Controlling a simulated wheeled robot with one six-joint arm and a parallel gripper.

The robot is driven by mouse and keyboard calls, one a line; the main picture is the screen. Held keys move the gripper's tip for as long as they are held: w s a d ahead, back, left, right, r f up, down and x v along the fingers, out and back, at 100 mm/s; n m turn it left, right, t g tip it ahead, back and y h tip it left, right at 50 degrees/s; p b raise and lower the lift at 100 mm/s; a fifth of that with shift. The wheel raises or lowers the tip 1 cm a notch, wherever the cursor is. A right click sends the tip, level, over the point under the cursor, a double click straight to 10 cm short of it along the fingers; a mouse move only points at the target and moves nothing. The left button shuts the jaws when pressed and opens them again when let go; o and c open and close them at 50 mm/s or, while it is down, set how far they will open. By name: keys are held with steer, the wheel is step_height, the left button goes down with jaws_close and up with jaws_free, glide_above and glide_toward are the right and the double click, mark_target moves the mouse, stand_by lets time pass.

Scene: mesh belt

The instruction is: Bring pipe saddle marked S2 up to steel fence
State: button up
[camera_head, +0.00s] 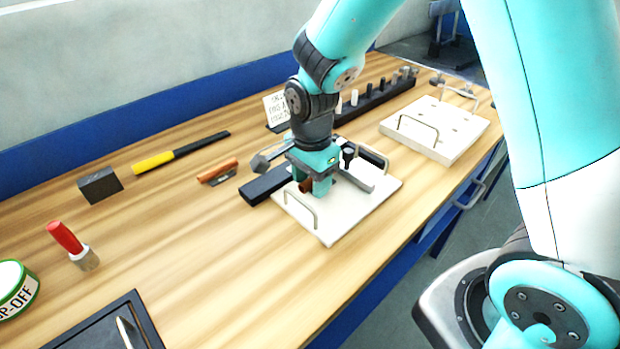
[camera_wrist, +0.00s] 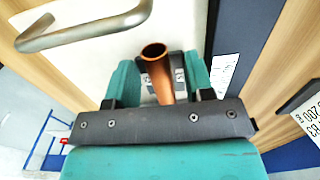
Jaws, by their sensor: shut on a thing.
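My gripper (camera_head: 312,183) points down over a white board (camera_head: 330,228) with steel handles. Its jaws are shut on a copper-coloured tube-like piece, which I take to be the pipe saddle (camera_wrist: 157,65); it also shows in the head view (camera_head: 306,186). Small pale labels sit beside the tube in the wrist view, too small to read, so I cannot confirm the S2 mark. A grey metal bar (camera_head: 357,181), possibly the steel fence, lies on the board right of my gripper. My gripper hides part of the board and the bar's near end.
A dark bar (camera_head: 264,188) lies along the board's left side. A second white board (camera_head: 446,136) stands further right.

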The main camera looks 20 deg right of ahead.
steer(key=shift+w+d, duration=0.1)
steer(key=shift+d, duration=0.2)
steer(key=o, duration=1.2)
step_height(320, 180, up, 17)
steer(key=shift+r, duration=0.2)
steer(key=s+a+n+y, duration=0.1)
steer(key=s+a+n, duration=0.1)
steer(key=s+n, duration=0.4)
steer(key=s+a+n+y, duration=0.1)
steer(key=s+a+n, duration=0.1)
steer(key=s+n, duration=0.4)
steer(key=s+a+n+y, duration=0.2)
steer(key=s+n, duration=0.5)
steer(key=n, duration=0.2)
steer(key=shift+s+a+f+n, duration=0.1)
steer(key=shift+a+f+n, duration=0.1)
steer(key=shift+f+n, duration=0.1)
